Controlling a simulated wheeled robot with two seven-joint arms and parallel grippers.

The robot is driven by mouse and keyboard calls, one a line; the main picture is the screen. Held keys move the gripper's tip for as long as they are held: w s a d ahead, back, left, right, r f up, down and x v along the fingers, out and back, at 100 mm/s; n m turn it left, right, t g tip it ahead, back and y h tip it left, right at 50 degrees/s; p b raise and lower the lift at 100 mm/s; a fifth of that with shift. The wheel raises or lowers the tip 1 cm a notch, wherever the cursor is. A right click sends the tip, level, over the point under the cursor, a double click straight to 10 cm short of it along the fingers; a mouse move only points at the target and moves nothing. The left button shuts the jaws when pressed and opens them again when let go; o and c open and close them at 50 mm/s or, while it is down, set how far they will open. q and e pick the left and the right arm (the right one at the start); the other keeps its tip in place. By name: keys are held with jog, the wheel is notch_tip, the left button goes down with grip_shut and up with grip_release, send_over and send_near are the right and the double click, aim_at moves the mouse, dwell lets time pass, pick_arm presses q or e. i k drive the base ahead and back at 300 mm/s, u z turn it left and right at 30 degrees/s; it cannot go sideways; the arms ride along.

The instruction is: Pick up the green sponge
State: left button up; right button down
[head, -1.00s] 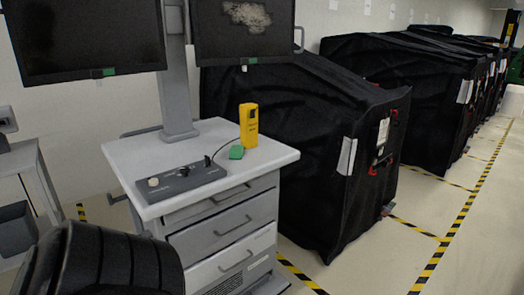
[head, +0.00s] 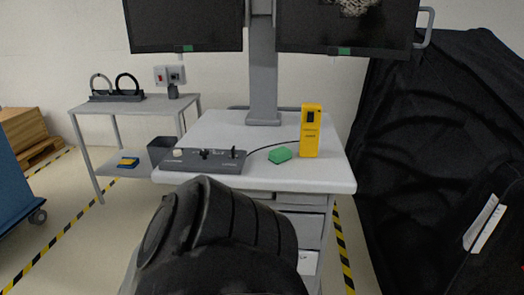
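The green sponge (head: 280,155) lies on the white top of the cart (head: 333,176). It is between a grey control box (head: 206,161) on its left and an upright yellow device (head: 311,131) on its right. A thin black cable from the box runs just behind the sponge. Neither of my grippers shows in the head view, and nothing touches the sponge from above.
Two monitors (head: 183,28) stand on a column at the back of the cart. A black padded chair back (head: 219,240) stands in front of the cart. A black covered cart (head: 442,150) fills the right side. A grey side table (head: 95,107) stands at left.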

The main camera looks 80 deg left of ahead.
aim_at(279, 155)
jog(key=u, duration=1)
jog(key=i, duration=0.85)
jog(key=u, duration=0.85)
